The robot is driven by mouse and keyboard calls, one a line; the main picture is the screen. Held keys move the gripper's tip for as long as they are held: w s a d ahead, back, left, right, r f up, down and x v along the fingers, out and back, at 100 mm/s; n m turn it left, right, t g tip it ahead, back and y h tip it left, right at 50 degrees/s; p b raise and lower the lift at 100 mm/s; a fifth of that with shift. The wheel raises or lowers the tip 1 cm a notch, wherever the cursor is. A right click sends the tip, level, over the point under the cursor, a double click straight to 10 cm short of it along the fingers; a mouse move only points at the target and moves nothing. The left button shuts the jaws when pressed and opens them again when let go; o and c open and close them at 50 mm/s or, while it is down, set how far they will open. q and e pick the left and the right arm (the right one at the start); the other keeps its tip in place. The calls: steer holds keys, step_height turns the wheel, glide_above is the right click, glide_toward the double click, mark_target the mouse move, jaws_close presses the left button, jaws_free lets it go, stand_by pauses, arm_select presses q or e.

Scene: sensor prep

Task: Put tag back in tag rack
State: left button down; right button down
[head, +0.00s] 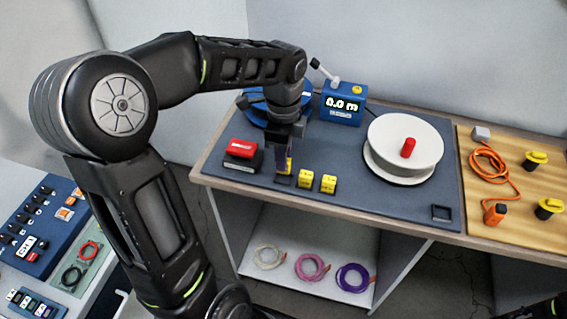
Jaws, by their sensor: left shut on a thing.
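My left gripper (284,168) points down over the dark blue mat on the bench. It is shut on a yellow tag (289,165), which is mostly hidden by the fingers. Two more yellow tags (306,179) (328,184) stand in a row just right of the gripper. A small dark base shows below the held tag, at the row's left end. I cannot tell whether the tag touches it or which part is the rack.
A red-and-black block (241,149) sits close left of the gripper. A blue meter (343,104) stands behind, and a white reel (403,146) with a red knob stands right. A small black square (441,213) lies near the front edge. The mat between is clear.

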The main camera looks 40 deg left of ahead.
arm_select(q)
steer(key=shift+f, duration=1.55)
steer(key=shift+f, duration=0.15)
steer(key=c, duration=1.3)
jaws_free()
steer(key=shift+o, duration=0.2)
step_height(320, 180, up, 12)
steer(key=shift+r, duration=0.2)
